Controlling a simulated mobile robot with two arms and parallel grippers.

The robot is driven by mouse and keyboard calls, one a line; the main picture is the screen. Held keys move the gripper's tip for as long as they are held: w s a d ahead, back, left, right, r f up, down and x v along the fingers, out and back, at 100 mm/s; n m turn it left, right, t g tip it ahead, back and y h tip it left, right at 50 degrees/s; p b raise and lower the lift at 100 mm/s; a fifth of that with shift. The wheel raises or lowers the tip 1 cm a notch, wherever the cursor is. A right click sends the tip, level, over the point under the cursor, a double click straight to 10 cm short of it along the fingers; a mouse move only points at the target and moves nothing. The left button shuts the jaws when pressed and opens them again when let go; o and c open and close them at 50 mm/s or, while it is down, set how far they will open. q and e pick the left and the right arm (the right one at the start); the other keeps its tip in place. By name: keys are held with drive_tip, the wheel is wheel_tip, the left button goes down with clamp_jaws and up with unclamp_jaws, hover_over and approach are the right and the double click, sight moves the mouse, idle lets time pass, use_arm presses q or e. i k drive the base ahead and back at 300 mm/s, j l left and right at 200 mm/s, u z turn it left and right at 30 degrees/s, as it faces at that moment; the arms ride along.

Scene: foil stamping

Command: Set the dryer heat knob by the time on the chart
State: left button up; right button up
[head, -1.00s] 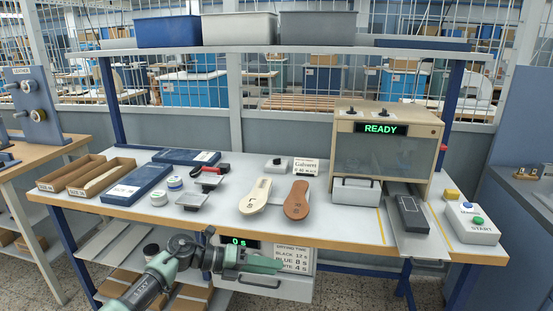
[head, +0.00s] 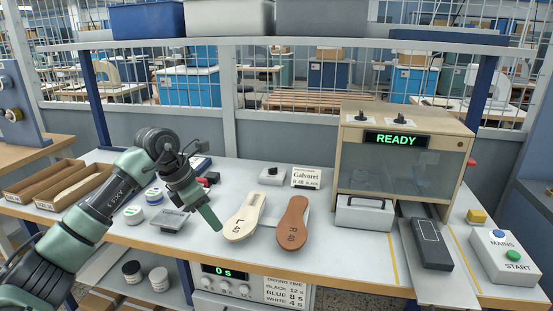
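The dryer (head: 212,294) is a pale unit under the table's front edge. Its green display (head: 225,272) reads 0 s, with small knobs (head: 243,289) in a row below; their settings are too small to read. The drying time chart (head: 285,290) to its right reads black 12 s, blue 8 s, white 4 s. An order card (head: 306,178) at the table's back reads Galvorri, R 40, black. My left gripper (head: 209,217) is above the table, left of the cream insole and away from the dryer. Its green fingers overlap from this side, so the opening is hidden. My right gripper is not in view.
A cream insole (head: 243,216) and a brown insole (head: 293,222) lie mid-table. The press (head: 400,150) shows READY, with a dark slab (head: 431,243) before it. A start box (head: 503,255) stands right. Ink tins (head: 134,213) and trays (head: 45,185) are left.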

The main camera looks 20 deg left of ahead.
sight(272, 171)
drive_tip(key=i, duration=1.4)
